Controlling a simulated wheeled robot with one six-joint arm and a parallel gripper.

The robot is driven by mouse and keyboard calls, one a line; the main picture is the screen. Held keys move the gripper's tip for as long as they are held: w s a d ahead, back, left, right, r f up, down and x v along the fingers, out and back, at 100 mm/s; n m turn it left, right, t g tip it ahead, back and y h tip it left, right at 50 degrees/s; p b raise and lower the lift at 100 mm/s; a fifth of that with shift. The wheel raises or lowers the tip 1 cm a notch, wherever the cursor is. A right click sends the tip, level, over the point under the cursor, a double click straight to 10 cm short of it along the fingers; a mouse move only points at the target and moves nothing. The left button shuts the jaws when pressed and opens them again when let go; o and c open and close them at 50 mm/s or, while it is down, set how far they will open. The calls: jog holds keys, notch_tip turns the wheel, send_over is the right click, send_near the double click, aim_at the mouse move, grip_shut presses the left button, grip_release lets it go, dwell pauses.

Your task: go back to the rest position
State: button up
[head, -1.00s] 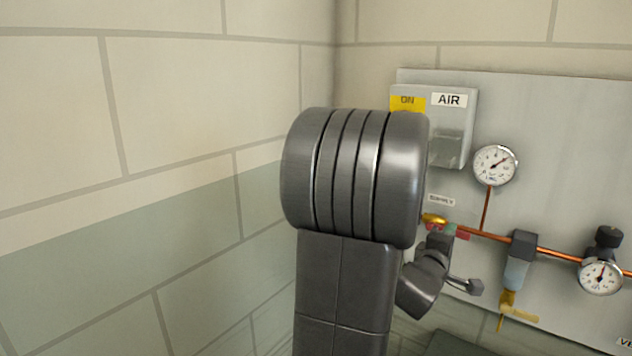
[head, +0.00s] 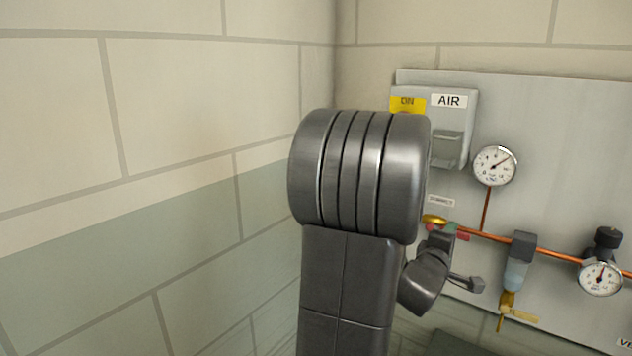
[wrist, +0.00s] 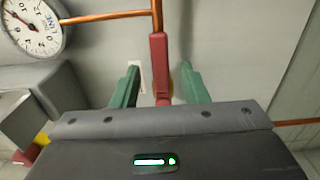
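My gripper (wrist: 160,72) is open in the wrist view, with one green finger on each side of a red valve lever (wrist: 159,58). A gap shows between the lever and each finger, and nothing is held. In the head view my arm hides most of the gripper. A bit of red lever (head: 461,237) shows on the copper pipe, just right of a brass fitting (head: 433,219).
A grey panel (head: 560,150) on the back wall carries an AIR switch box (head: 456,125), an upper gauge (head: 494,166), a lower gauge (head: 600,278), a copper pipe (head: 560,255) and a filter bowl (head: 516,275). A block wall (head: 100,200) stands at the left.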

jog(key=shift+w+d+f+m+b, duration=0.1)
jog(key=shift+w+d+f+m, duration=0.15)
jog(key=shift+w+d+m, duration=0.35)
jog(key=shift+w+d+f+m+b, duration=0.2)
jog(key=shift+w+d, duration=0.25)
jog(key=shift+w, duration=0.4)
jog(key=shift+w+d+f+m+b, duration=0.1)
jog(key=shift+w+d+f+m, duration=0.15)
jog(key=shift+w+d+m, duration=0.35)
jog(key=shift+a, duration=0.1)
